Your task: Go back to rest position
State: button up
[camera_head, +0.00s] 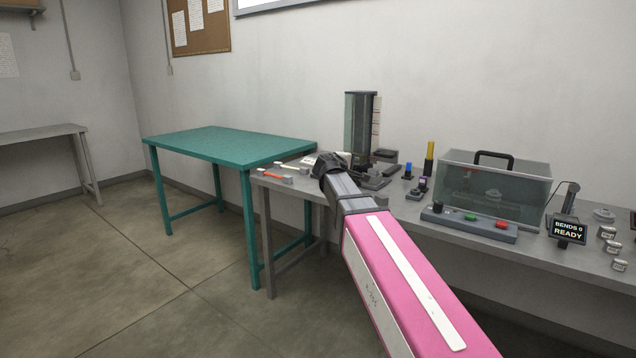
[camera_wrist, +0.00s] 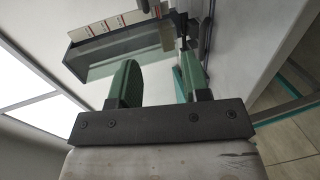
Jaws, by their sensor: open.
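My arm reaches out over the grey bench (camera_head: 450,236) in the head view, its pink link in front and its dark wrist near the bench's left part. The fingers are hidden behind the wrist there. In the wrist view my gripper (camera_wrist: 160,82) shows two green fingers standing apart with nothing between them. Beyond the fingers is a clear-walled tester column (camera_wrist: 110,50). The same column (camera_head: 361,125) stands upright on the bench just behind my wrist in the head view.
A teal table (camera_head: 225,145) stands left of the bench. Red-handled and white tools (camera_head: 276,176) lie at the bench's left end. Right of my arm are a button panel (camera_head: 468,222), a clear box (camera_head: 495,180), a display reading "BENDS 0 READY" (camera_head: 568,230) and small round pieces. Floor at left is clear.

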jog(key=s+d+f+m+g+y, duration=0.2)
jog(key=s+d+f+m+g, duration=0.3)
jog(key=f, duration=0.7)
jog(key=s+d+f+g+y, duration=0.2)
jog(key=s+f, duration=0.5)
jog(key=f, duration=0.6)
jog(key=s+f+m+g+y, duration=0.5)
jog(key=s+f, duration=1)
jog(key=s, duration=0.2)
jog(key=shift+a+f+m+g, duration=0.2)
jog(key=shift+m+g, duration=0.1)
jog(key=shift+m, duration=0.1)
